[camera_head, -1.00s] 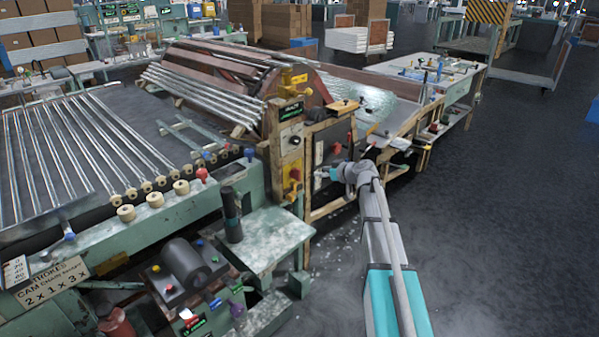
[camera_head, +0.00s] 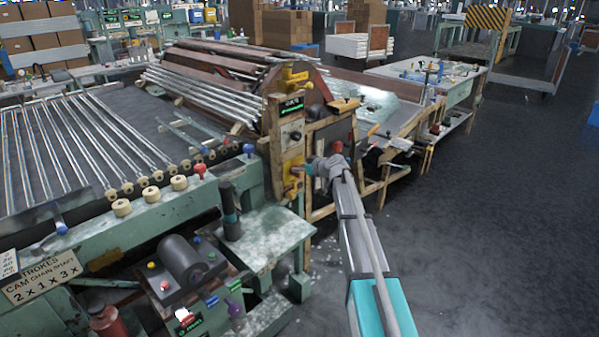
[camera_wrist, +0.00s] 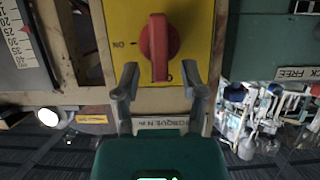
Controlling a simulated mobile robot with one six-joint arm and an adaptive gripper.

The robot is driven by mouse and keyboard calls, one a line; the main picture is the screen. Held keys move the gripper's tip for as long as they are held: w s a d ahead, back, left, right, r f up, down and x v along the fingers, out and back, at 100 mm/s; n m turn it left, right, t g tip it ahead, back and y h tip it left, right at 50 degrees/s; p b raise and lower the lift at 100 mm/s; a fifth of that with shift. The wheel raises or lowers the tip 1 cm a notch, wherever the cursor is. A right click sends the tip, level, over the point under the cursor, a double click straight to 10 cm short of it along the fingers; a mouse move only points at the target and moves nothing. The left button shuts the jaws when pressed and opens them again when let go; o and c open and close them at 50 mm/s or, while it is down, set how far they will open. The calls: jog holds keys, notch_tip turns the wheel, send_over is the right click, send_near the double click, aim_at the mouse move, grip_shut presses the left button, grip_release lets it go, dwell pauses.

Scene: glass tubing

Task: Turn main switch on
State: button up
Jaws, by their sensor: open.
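The main switch is a red rotary knob (camera_wrist: 158,46) on a yellow plate (camera_wrist: 200,22), near the top middle of the wrist view. In the head view my gripper (camera_head: 302,168) is at the yellow switch box (camera_head: 292,180) on the wooden post, and the knob is mostly hidden.
A green box with a lit display (camera_wrist: 155,178) sits low in the wrist view. A green panel lettered "CK FREE" (camera_wrist: 295,74) is at right. In the head view, a green bench (camera_head: 262,238) stands below the switch post, and open floor (camera_head: 480,230) lies right.

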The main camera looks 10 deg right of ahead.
jog(key=shift+w+a+f, duration=0.2)
jog(key=shift+w+a, duration=0.15)
jog(key=shift+w, duration=0.05)
grip_shut()
